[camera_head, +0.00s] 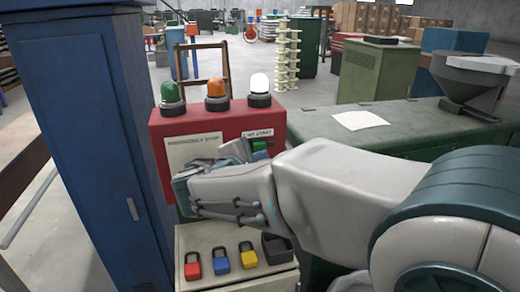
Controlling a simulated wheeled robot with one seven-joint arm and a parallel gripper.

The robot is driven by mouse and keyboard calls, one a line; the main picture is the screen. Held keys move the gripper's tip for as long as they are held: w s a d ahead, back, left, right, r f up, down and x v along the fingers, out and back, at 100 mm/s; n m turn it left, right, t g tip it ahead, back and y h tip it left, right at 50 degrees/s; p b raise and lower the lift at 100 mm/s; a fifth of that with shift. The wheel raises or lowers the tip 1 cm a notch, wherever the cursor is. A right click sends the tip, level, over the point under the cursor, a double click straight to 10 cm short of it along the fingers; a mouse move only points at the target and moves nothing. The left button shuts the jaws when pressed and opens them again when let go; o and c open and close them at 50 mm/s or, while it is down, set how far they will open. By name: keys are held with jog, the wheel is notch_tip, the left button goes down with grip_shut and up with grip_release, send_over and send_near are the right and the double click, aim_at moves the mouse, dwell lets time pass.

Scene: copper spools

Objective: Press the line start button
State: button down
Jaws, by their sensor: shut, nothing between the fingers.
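The red control box (220,122) stands in the middle left of the head view. Its right label reads "LINE START", and a green button (260,146) sits just below that label. A second label, partly covered, seems to read "EMERGENCY STOP" (193,148); whatever is below it is hidden by my arm. My gripper (240,150) is shut and empty, close to the left side of the green button. I cannot tell whether it touches the box or the button. My wrist hides the lower part of the box.
Green, orange and lit white lamps (259,91) top the box. A blue cabinet (90,140) stands left; a green bench (410,135) with paper (360,121) is right.

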jog(key=shift+w+a, duration=0.15)
jog(key=shift+w, duration=0.25)
jog(key=shift+w+a+b, duration=0.1)
jog(key=shift+w+b, duration=0.25)
jog(key=shift+w, duration=0.1)
dwell(0.7)
jog(key=shift+s, duration=0.1)
jog(key=shift+s+d+b, duration=0.25)
jog(key=shift+s+b, duration=0.15)
jog(key=shift+s, duration=0.35)
jog(key=shift+s, duration=0.1)
jog(key=s, duration=0.2)
jog(key=s+d+b, duration=0.1)
jog(key=s, duration=0.1)
jog(key=shift+s+d+b, duration=0.2)
jog(key=shift+s+b, duration=0.1)
dwell(0.6)
